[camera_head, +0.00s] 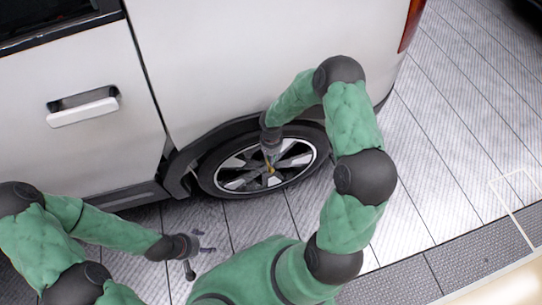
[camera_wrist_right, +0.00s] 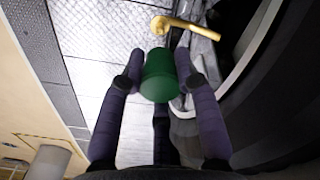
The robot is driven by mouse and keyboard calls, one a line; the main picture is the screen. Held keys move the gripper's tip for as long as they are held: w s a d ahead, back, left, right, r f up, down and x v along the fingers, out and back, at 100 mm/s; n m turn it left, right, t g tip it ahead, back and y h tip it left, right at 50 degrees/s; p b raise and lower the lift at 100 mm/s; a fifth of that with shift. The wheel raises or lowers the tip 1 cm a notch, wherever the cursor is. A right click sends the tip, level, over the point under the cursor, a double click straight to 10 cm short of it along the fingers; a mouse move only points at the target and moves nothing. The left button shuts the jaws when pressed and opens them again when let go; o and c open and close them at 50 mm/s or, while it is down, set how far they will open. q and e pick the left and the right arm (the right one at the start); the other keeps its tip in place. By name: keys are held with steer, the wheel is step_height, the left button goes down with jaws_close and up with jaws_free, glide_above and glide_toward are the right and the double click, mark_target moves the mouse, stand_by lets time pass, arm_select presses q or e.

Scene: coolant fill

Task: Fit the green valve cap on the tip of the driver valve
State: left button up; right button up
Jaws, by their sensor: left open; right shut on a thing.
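The green valve cap (camera_wrist_right: 159,78) sits between the fingertips of my right gripper (camera_wrist_right: 160,70), which is shut on it. The driver valve (camera_wrist_right: 190,27) is a bent brass stem beside the wheel at the top of the right wrist view. Its bent end lies just above the cap in the picture, with a visible gap between them. In the head view the valve shows as a small gold spot (camera_head: 270,169) at the wheel, with my right gripper (camera_head: 271,152) close over it. The cap is not clear there. My left gripper (camera_head: 199,252) is open and empty, low over the floor.
The wheel (camera_head: 236,183) and white car body (camera_head: 220,60) stand close to my right gripper. A dark tyre wall (camera_wrist_right: 275,120) fills the right of the wrist view. The tiled floor (camera_head: 450,120) to the right is clear.

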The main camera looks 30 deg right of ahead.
mark_target(271, 168)
steer(key=shift+f, duration=0.1)
step_height(271, 168, down, 3)
steer(key=b, duration=0.3)
steer(key=shift+f+b, duration=0.2)
steer(key=shift+b, duration=0.1)
steer(key=shift+f+b, duration=0.6)
steer(key=shift+f, duration=0.5)
steer(key=shift+f, duration=1.55)
stand_by(0.6)
steer(key=o, duration=1)
steer(key=shift+r, duration=0.1)
step_height(271, 168, up, 12)
steer(key=shift+f, duration=0.1)
